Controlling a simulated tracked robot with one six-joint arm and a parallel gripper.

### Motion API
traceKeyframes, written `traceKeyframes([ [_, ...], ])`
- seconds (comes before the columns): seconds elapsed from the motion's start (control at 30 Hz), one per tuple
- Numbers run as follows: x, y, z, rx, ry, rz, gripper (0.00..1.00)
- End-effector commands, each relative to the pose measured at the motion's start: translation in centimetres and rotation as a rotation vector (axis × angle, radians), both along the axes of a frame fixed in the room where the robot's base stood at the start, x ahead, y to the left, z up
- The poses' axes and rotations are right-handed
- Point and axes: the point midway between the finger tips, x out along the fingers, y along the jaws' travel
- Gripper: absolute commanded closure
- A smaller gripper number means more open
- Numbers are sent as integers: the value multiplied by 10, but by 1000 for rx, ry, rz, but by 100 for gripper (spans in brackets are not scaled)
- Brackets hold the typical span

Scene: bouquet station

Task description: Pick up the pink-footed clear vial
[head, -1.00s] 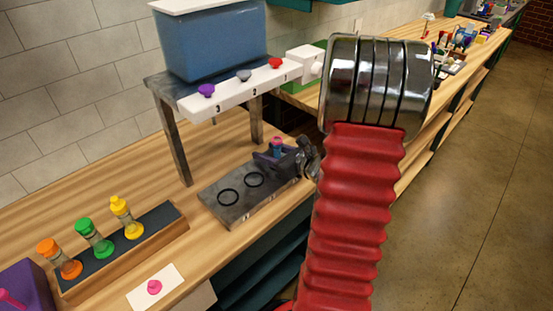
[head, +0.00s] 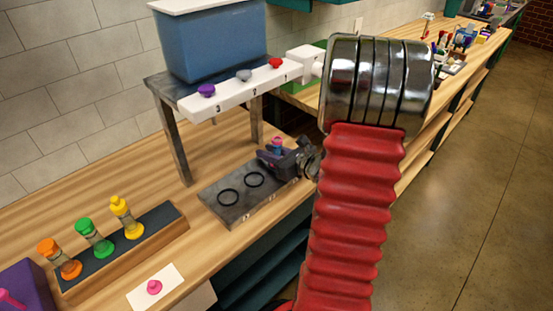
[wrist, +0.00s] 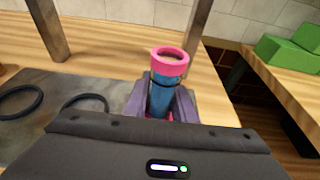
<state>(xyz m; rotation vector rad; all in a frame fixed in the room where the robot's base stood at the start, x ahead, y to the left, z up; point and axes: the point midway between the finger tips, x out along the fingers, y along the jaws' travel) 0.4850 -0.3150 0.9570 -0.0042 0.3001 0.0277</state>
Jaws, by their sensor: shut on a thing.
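The pink-footed vial (wrist: 165,85) stands upright between the jaws in the wrist view, with a pink rim at its top, blue inside it and a bit of pink low down. Its pink and blue top also shows in the head view (head: 277,144). My gripper (head: 275,158) is shut around it at the far right end of the grey plate (head: 222,205); the purple fingers also show in the wrist view (wrist: 160,103). The fingers hide most of the vial's lower part, so I cannot tell whether it touches the plate.
Black rings (head: 229,197) mark the plate. A blue tank (head: 212,45) on a metal stand overhangs behind it, with a white numbered bar (head: 240,90). A wooden rack (head: 160,240) holds orange, green and yellow vials. A pink knob (head: 154,287) sits on a white card.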

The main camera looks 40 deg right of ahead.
Motion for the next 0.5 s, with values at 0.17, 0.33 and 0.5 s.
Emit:
traceKeyframes([
  [0.17,0,0,1,-1,-1,0,100],
  [0.33,0,0,4,-2,-2,1,100],
  [0.5,0,-1,15,-3,-3,0,100],
])
